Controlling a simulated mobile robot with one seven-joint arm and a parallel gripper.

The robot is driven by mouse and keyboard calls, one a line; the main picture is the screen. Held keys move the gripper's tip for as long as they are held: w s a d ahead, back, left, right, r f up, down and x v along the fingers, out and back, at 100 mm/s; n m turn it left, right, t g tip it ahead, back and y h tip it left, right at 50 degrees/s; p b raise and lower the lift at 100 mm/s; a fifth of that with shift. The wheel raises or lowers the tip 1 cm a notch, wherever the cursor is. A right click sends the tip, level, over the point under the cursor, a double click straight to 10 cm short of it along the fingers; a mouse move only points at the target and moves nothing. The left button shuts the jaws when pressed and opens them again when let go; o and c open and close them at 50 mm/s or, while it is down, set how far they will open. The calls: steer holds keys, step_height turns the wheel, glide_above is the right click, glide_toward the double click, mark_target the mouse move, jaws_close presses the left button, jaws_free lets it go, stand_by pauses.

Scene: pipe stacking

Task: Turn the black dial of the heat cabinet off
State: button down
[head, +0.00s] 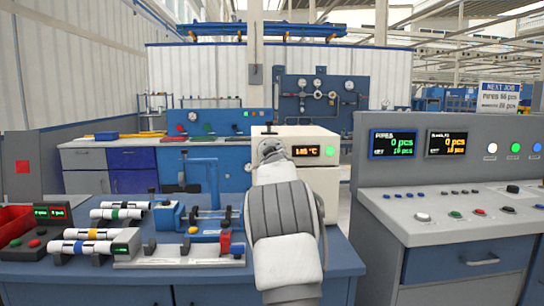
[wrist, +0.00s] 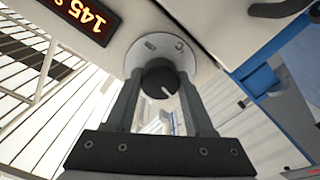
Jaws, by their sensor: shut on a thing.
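The heat cabinet (head: 318,177) is a cream-white box behind my arm in the head view. Its orange display (head: 307,151) reads about 145 °C, and the display also shows in the wrist view (wrist: 83,20). In the wrist view the black dial (wrist: 157,76) sits on a round pale plate, with a white pointer line slanting on its face. My gripper (wrist: 158,80) has one finger on each side of the dial and is shut on it. In the head view my arm hides the dial and gripper.
A lit green lamp (head: 330,152) is on the cabinet's front. A blue bench (head: 180,270) with pipes (head: 88,233), clamps and a red bin stands at the left. A grey control console (head: 450,205) stands close on the right.

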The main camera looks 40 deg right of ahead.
steer(key=n, duration=0.4)
steer(key=shift+f+n+b, duration=0.1)
steer(key=shift+n+b, duration=0.2)
steer(key=shift+b, duration=0.05)
steer(key=shift+n+b, duration=0.3)
steer(key=shift+n, duration=1.6)
steer(key=shift+c, duration=1.4)
jaws_free()
steer(key=shift+s+a, duration=0.1)
steer(key=b+v, duration=0.2)
steer(key=v, duration=1.5)
steer(key=shift+b, duration=0.3)
steer(key=shift+a, duration=0.1)
steer(key=shift+s, duration=0.1)
